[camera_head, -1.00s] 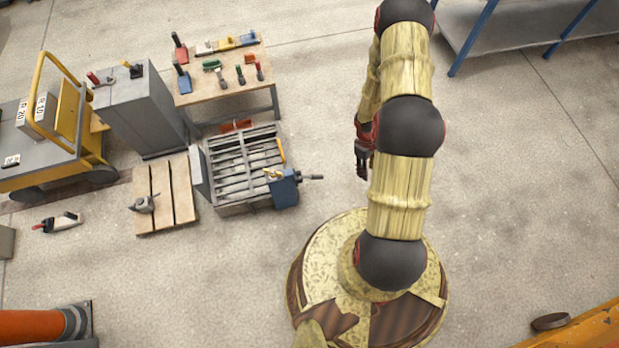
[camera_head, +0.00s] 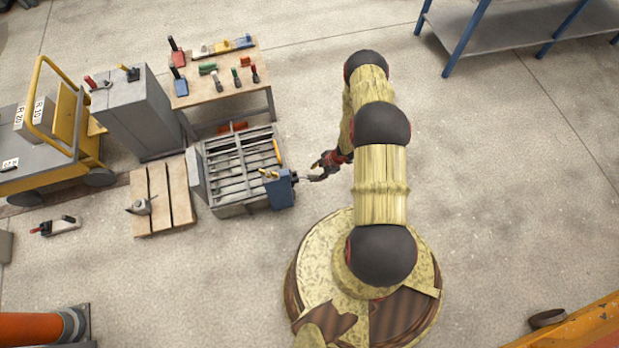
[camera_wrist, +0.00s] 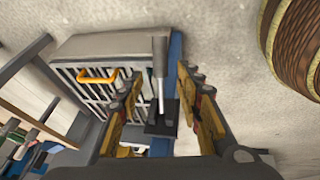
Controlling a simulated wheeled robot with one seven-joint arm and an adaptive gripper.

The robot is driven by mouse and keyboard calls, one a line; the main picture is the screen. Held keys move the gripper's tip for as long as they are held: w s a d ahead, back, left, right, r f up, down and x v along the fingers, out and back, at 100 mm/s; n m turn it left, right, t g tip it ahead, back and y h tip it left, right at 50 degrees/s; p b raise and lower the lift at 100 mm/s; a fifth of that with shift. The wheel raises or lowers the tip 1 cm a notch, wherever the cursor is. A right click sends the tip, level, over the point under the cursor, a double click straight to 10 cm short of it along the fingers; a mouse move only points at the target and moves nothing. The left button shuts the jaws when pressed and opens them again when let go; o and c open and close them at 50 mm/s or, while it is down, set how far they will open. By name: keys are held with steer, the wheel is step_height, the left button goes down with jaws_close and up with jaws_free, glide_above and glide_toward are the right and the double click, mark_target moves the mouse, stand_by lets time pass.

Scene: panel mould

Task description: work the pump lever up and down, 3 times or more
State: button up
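The pump lever (camera_wrist: 159,58) has a grey cylindrical handle on a thin rod that ends at a dark block (camera_wrist: 162,118). In the head view it sticks out to the right from the blue pump box (camera_head: 282,190) on the side of the slatted grey mould (camera_head: 240,165). My gripper (camera_head: 325,165) is at the lever's outer end in the head view. In the wrist view my gripper (camera_wrist: 160,76) is open, with one finger on each side of the lever and visible gaps to both. The lever's outer end is partly hidden by the gripper in the head view.
A wooden table (camera_head: 222,88) with several hand tools stands behind the mould, beside a grey cabinet (camera_head: 150,120). A pallet (camera_head: 165,200) lies left of the mould.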

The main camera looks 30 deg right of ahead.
mark_target(311, 177)
steer(key=b+x, duration=0.2)
steer(key=x, duration=0.4)
steer(key=shift+f, duration=0.35)
steer(key=shift+c, duration=0.8)
steer(key=c, duration=0.7)
jaws_close()
